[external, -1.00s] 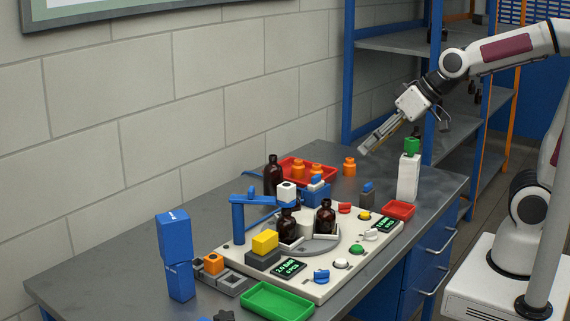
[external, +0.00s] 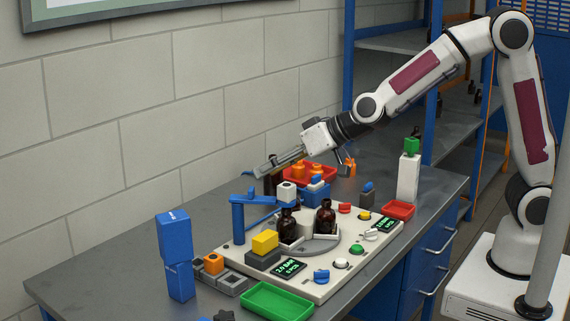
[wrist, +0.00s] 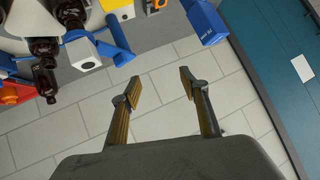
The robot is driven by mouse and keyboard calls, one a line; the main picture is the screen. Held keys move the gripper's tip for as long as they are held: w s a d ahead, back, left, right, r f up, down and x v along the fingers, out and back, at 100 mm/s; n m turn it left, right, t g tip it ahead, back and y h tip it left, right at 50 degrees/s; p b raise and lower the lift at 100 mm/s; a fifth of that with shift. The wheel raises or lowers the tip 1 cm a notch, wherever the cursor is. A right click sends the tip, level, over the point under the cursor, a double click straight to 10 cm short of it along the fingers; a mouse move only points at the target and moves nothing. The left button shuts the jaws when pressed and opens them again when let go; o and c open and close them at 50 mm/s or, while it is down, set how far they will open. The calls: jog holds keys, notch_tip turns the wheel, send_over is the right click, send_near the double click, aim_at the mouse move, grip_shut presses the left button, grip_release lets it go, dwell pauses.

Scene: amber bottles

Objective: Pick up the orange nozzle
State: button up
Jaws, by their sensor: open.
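A small orange square piece (external: 214,264) sits on a grey block at the left of the bench, and I take it for the orange nozzle. An orange piece with a dark hole also shows at the top edge of the wrist view (wrist: 157,5). Other orange knob-shaped pieces (external: 316,169) are in and beside the red tray, partly hidden by my arm. My gripper (external: 264,170) is open and empty, above the back of the bench near the red tray. In the wrist view its two fingers (wrist: 160,86) are spread over the wall and touch nothing.
A blue post with arm (external: 238,218) and white head stands left of brown bottles (external: 326,216). The wall (external: 120,110) runs behind the bench.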

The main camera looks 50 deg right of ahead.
jog(key=t+h, duration=0.1)
send_over(219, 259)
jog(key=s+d, duration=0.4)
notch_tip(219, 259, down, 9)
jog(key=a+f+h, duration=0.1)
jog(key=f, duration=0.2)
jog(key=a+f+t+h, duration=0.1)
jog(key=a+f, duration=0.1)
jog(key=f, duration=0.2)
jog(key=s+a+f+m+t+h, duration=0.1)
jog(key=f, duration=0.3)
jog(key=shift+a+f, duration=0.1)
jog(key=shift+a, duration=0.05)
jog(key=shift+s+f, duration=0.1)
jog(key=shift+f, duration=0.2)
jog(key=shift+x, duration=1.35)
jog(key=shift+d+r+x, duration=0.15)
jog(key=shift+x, duration=1.1)
jog(key=shift+d+r+x, duration=0.1)
jog(key=shift+d+x, duration=0.05)
jog(key=shift+x, duration=1.15)
jog(key=c, duration=1.1)
